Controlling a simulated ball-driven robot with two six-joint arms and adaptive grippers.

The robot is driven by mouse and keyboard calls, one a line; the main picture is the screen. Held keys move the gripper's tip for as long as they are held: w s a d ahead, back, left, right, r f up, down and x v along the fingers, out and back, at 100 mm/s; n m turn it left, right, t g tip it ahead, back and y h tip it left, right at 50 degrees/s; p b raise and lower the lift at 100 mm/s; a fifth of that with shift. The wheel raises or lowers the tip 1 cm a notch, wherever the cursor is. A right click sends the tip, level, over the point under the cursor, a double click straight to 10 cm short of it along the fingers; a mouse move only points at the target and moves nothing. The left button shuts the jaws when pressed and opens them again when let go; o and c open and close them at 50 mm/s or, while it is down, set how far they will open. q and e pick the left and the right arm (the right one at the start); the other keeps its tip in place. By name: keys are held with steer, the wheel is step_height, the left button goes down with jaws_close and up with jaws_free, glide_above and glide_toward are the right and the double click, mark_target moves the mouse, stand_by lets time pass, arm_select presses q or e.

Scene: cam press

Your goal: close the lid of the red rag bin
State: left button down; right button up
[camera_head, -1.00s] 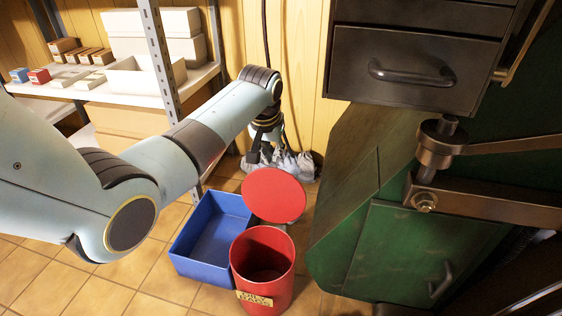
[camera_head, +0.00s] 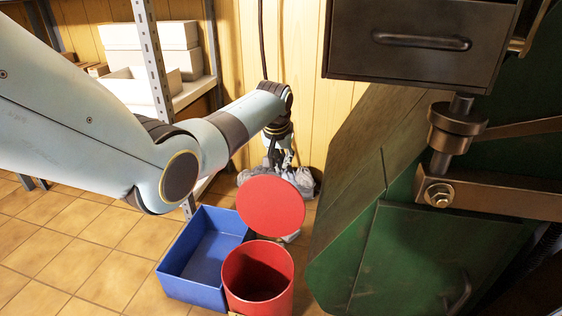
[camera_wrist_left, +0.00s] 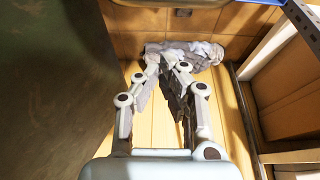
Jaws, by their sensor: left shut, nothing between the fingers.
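The red rag bin (camera_head: 232,285) stands on the tiled floor with its mouth open and a dark inside. Its round red lid (camera_head: 270,204) is raised at the back edge, its flat face turned toward me. My left gripper (camera_head: 279,160) is behind and above the lid, pointing down, partly hidden by its own wrist. In the left wrist view the fingers (camera_wrist_left: 172,72) come together with nothing between them. The lid is not clearly seen in the wrist view. My right gripper is in neither view.
A blue open box (camera_head: 190,282) stands left of the bin. A green machine (camera_head: 400,260) with a dark drawer (camera_head: 420,42) is close on the right. Grey rags (camera_head: 304,183) lie behind the lid, also in the wrist view (camera_wrist_left: 205,50). Shelves with boxes (camera_head: 160,36) are at the back left.

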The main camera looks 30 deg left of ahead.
arm_select(q)
steer(key=shift+s+d+f, duration=0.1)
steer(key=shift+s+d, duration=0.15)
steer(key=shift+s, duration=0.75)
steer(key=shift+s+d+f, duration=0.1)
steer(key=shift+s+d, duration=0.1)
steer(key=shift+s, duration=0.75)
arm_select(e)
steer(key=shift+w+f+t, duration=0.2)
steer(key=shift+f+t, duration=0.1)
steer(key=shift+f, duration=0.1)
